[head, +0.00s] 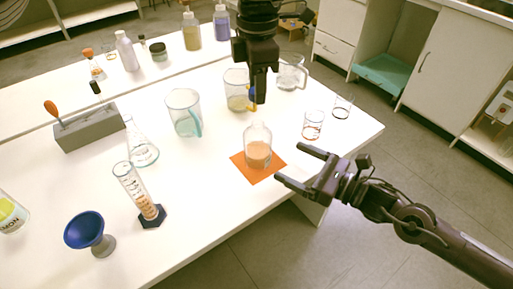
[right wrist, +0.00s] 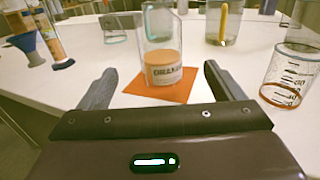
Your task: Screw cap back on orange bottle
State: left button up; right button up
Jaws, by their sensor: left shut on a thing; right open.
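The orange bottle (head: 257,148) is clear glass with orange contents. It stands upright on an orange mat (head: 240,163), and its neck looks uncapped. It also shows in the right wrist view (right wrist: 163,66), with its top cut off. My left gripper (head: 258,94) points down above the bottle, apart from its neck. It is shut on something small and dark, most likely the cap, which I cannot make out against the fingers. My right gripper (head: 290,165) is open and empty to the right of the bottle. Its fingers point toward the bottle without touching it.
A graduated beaker (head: 313,124) stands right of the mat. Several glass vessels, including a jug (head: 185,113), stand behind and left. A measuring cylinder (head: 139,191) and blue funnel (head: 84,230) are at front left. The table (head: 215,205) is clear between the mat and cylinder.

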aim_at(257, 144)
jog(key=x, duration=1.1)
jog(key=shift+r, duration=0.1)
jog(key=shift+c, duration=0.4)
jog(key=c, duration=1.4)
pick_arm(q)
jog(key=shift+f, duration=2.45)
jog(key=shift+f, duration=0.9)
jog(key=shift+f, duration=0.55)
